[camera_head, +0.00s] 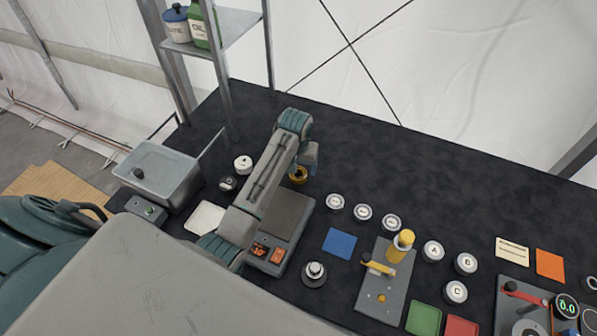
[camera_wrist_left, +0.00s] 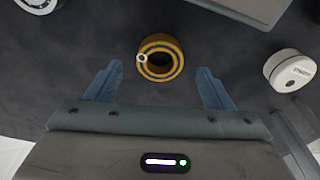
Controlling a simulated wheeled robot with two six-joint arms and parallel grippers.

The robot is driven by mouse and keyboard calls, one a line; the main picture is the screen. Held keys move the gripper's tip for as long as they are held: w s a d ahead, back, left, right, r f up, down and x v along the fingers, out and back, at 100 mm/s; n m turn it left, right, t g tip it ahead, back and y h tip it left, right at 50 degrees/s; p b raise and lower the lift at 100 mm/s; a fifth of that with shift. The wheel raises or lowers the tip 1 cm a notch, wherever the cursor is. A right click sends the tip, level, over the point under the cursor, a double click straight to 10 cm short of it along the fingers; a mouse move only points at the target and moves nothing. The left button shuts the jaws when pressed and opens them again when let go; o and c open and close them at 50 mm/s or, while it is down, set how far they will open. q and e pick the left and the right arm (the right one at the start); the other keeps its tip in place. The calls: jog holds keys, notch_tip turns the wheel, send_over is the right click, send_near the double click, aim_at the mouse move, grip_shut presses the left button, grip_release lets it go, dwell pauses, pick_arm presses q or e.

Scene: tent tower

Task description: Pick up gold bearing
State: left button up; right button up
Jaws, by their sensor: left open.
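The gold bearing (camera_head: 298,177) is a small ring on the dark table, just below my left gripper in the head view. In the left wrist view the gold bearing (camera_wrist_left: 160,57) lies ahead of and between the two blue fingers, with a small round silver piece on its left rim. My left gripper (camera_wrist_left: 158,85) is open and empty, its fingers apart from the bearing. In the head view my left gripper (camera_head: 309,158) is partly hidden by its own arm. My right gripper is in neither view.
A grey device with orange displays (camera_head: 270,250) stands close in front of the bearing. White-topped round pieces (camera_head: 363,213) sit to the right, near a blue square (camera_head: 340,243) and a grey plate with a yellow handle (camera_head: 385,280). A metal basin (camera_head: 160,175) is at left. The back table is clear.

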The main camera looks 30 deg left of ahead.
pick_arm(q)
notch_tip(320, 180, down, 2)
jog(key=shift+w+p, duration=0.1)
jog(key=shift+p, duration=0.2)
jog(key=shift+f, duration=0.4)
jog(key=c, duration=1.2)
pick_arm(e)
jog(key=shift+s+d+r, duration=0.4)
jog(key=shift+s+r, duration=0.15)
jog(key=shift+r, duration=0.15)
pick_arm(q)
jog(key=shift+w, duration=0.1)
